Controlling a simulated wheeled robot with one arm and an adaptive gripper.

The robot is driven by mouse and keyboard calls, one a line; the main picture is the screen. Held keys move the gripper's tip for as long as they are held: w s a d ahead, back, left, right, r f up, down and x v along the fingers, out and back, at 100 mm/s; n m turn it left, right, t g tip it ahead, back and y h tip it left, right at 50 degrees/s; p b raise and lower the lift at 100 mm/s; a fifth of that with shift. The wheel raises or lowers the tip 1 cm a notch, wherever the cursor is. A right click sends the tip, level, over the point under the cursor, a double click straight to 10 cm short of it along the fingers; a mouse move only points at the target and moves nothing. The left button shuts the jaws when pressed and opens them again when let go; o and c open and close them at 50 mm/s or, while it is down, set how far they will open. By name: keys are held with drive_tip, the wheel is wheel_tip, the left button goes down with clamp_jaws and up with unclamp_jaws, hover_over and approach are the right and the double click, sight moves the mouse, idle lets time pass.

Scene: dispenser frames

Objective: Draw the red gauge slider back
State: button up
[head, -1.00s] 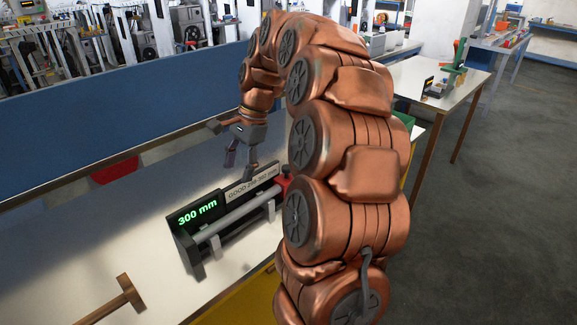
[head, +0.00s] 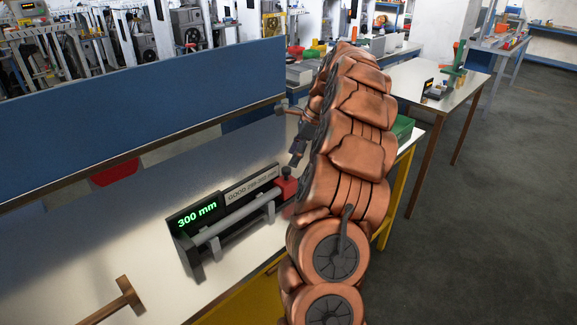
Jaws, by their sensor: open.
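The red gauge slider (head: 285,184) sits at the right end of the grey rail (head: 235,216) on the black gauge (head: 186,244). The gauge's display (head: 197,214) reads 300 mm in green, and a label plate (head: 252,185) stands beside it. My gripper (head: 294,162) is open and empty, with its dark fingers pointing down just above and slightly behind the slider. They look apart from it. My arm hides part of the gripper and the area right of the slider.
A wooden T-shaped tool (head: 122,301) lies at the table's front left. A blue panel (head: 140,115) runs behind the pale table (head: 90,235). A red bin (head: 115,172) is at the back, and a green box (head: 403,128) is behind my arm.

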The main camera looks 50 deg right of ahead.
sight(287, 168)
drive_tip(key=shift+p+x, duration=0.45)
drive_tip(key=shift+x, duration=2.05)
drive_tip(key=shift+c, duration=0.3)
clamp_jaws()
